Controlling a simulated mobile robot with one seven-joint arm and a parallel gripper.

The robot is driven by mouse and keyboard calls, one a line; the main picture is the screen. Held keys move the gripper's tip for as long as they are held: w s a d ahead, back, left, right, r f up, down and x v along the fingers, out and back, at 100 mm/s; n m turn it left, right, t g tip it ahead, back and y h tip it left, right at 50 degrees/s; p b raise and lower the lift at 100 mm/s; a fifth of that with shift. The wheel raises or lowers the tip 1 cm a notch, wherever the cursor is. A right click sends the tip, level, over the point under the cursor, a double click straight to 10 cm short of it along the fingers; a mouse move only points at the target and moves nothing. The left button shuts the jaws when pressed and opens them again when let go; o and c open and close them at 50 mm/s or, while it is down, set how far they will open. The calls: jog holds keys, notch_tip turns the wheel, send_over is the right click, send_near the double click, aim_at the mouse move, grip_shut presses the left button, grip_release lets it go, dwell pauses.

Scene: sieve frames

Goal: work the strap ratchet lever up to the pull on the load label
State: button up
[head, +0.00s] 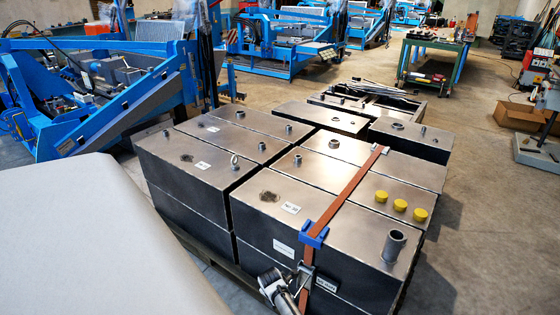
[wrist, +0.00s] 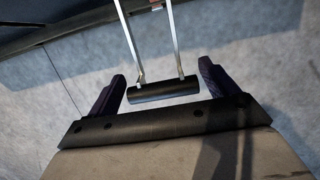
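An orange strap (head: 345,195) runs over the dark metal tanks and down their front through a blue corner protector (head: 315,236). The metal strap ratchet (head: 305,274) hangs on the strap below it. In the wrist view, the ratchet lever has two thin metal arms and a black bar handle (wrist: 162,91). My gripper (wrist: 162,80) has its dark fingers spread, one at each end of this handle, with narrow gaps showing. In the head view, my gripper (head: 270,281) is just left of the ratchet. A white label (head: 327,284) sits right beside the strap; its writing is too small to read.
Other white labels are on the tanks, one on the front face (head: 284,249). Yellow caps (head: 400,205) and a pipe stub (head: 394,245) stand on top. A pale panel (head: 90,245) fills the lower left. Open floor (head: 480,210) lies to the right.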

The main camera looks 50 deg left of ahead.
jog(key=shift+o, duration=0.7)
jog(key=shift+s+f, duration=0.1)
jog(key=v, duration=1.3)
jog(key=shift+r, duration=0.45)
